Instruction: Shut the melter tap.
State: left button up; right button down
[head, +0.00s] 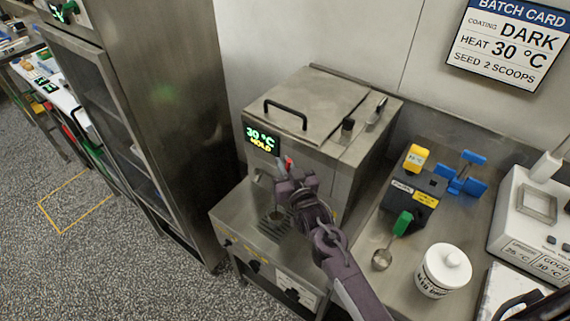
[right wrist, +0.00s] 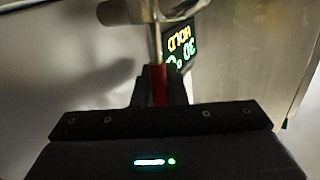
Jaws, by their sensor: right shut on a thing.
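The melter (head: 318,100) is a steel machine with a lidded top, and its display (head: 262,140) reads 30 °C HOLD. The red tap handle (head: 289,162) shows just above my right gripper (head: 286,176) at the melter's front. In the right wrist view, the red handle (right wrist: 158,84) stands upright between the dark fingers of my right gripper (right wrist: 159,92), which is shut on it. A metal stem runs from the handle up to a pale metal part (right wrist: 150,10). The gripper hides most of the tap in the head view. My left gripper is not in view.
Right of the melter, the steel bench holds a black box (head: 413,192), a blue stand (head: 460,176), a green-handled scoop (head: 393,240), a white tub (head: 443,270) and a white instrument (head: 530,225). A tall steel cabinet (head: 165,120) stands left. A batch card (head: 510,40) hangs on the wall.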

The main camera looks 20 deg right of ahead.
jog(key=shift+w+a+r+n+g+p, duration=0.3)
jog(key=shift+g+p, duration=0.3)
jog(key=shift+p, duration=0.55)
jog(key=shift+w+g+p, duration=0.2)
jog(key=shift+g+p, duration=0.1)
jog(key=shift+p, duration=0.1)
jog(key=shift+a+f, duration=0.1)
jog(key=shift+f, duration=0.15)
jog(key=shift+f+n+h, duration=0.15)
jog(key=shift+n+h, duration=0.15)
jog(key=c, duration=1.7)
grip_release()
jog(key=shift+c, duration=0.2)
jog(key=shift+s, duration=0.5)
jog(key=s+r+b, duration=0.1)
jog(key=s, duration=0.5)
jog(key=shift+s+d+r, duration=0.25)
jog(key=shift+r, duration=0.05)
